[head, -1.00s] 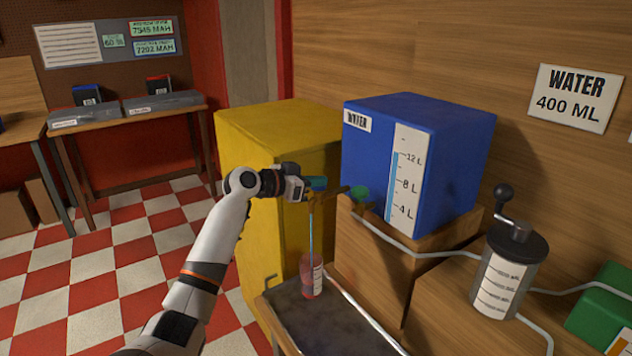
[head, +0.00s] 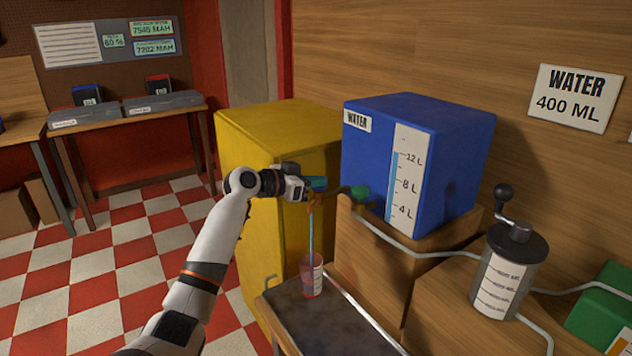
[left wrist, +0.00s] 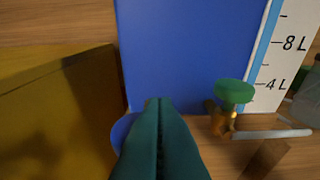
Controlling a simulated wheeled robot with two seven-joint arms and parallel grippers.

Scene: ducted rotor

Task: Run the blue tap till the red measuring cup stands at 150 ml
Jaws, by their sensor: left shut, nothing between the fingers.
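My left gripper (head: 318,184) is shut and empty at the blue tap, in front of the blue water tank (head: 463,150). Its teal fingers also show in the left wrist view (left wrist: 160,140). There they partly cover the round blue tap handle (left wrist: 121,128); whether they touch it I cannot tell. A thin blue stream of water (head: 311,235) falls from the brass spout. It runs into the red measuring cup (head: 307,284), which stands upright on the dark tray (head: 345,325). The cup's marks and exact level are too small to read. My right gripper is not in view.
A green-handled tap (left wrist: 234,92) sits right of the fingers. The yellow cabinet (head: 270,125) stands close behind my left arm. A black-topped container with a crank (head: 500,280) and pale pipes stand at right. A wall sign (head: 573,98) reads "WATER 400 ML".

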